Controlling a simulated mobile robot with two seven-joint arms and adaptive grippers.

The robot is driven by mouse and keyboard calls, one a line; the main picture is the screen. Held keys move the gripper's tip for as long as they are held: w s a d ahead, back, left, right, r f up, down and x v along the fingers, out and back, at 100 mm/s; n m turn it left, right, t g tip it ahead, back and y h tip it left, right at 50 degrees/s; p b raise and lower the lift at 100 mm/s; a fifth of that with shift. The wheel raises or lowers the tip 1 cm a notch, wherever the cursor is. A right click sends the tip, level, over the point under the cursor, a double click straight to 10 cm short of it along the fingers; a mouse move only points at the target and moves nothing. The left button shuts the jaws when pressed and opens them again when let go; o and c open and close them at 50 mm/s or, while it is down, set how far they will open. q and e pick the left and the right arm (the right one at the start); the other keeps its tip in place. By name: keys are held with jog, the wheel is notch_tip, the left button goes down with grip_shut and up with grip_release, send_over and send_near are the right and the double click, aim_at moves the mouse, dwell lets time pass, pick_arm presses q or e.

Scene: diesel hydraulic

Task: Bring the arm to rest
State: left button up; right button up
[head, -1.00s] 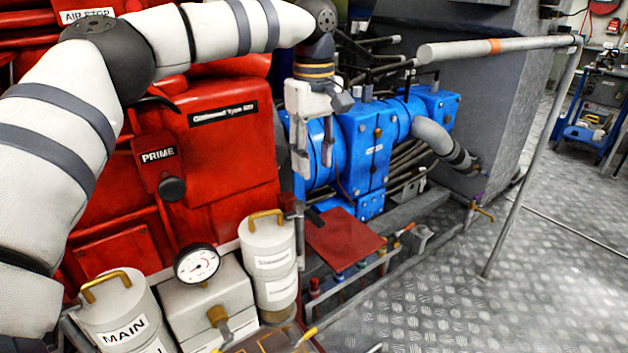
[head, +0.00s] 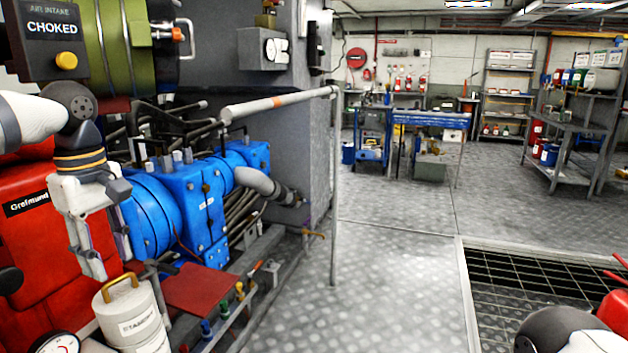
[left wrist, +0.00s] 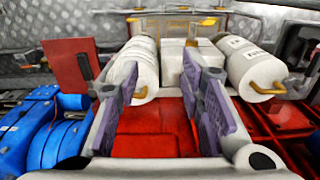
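My left gripper (head: 92,258) hangs with its fingers pointing down, in front of the red engine (head: 35,225) and left of the blue pump housing (head: 160,210) in the head view. In the left wrist view its two purple-padded fingers (left wrist: 161,75) stand well apart. Nothing is between them but a view of red engine surface and white canisters beyond. My left arm (head: 30,118) comes in from the left edge, held above the engine. My right gripper is not in view.
A white canister (head: 130,320) with a yellow handle stands below the gripper. A red plate (head: 200,288) lies beside the pump. A grey handrail (head: 280,103) runs past the pump. Open tread-plate floor (head: 395,265) lies to the right, with a floor grating (head: 530,300).

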pick_arm(q)
notch_tip(320, 180, down, 18)
jog(key=m+t+y, duration=0.3)
jog(key=m+y, duration=0.1)
jog(key=y, duration=0.3)
jog(key=s+d+f+m+t+h+p, duration=0.2)
jog(key=s+d+f+m+t, duration=0.15)
jog(key=s+d+f, duration=0.4)
jog(key=s+d+f+m+g+h, duration=0.15)
jog(key=s+f, duration=0.25)
jog(key=s, duration=0.4)
jog(key=s+d+f+m+g+h, duration=0.1)
jog(key=s+f+m+g+h, duration=0.15)
jog(key=s+f, duration=0.35)
jog(key=s+r+m+g, duration=0.1)
jog(key=s+g, duration=0.1)
jog(key=s, duration=0.9)
jog(key=s+r+m+g+h, duration=0.1)
jog(key=s+g, duration=0.2)
jog(key=s, duration=0.8)
jog(key=shift+s+d+r, duration=0.15)
jog(key=shift+r, duration=0.15)
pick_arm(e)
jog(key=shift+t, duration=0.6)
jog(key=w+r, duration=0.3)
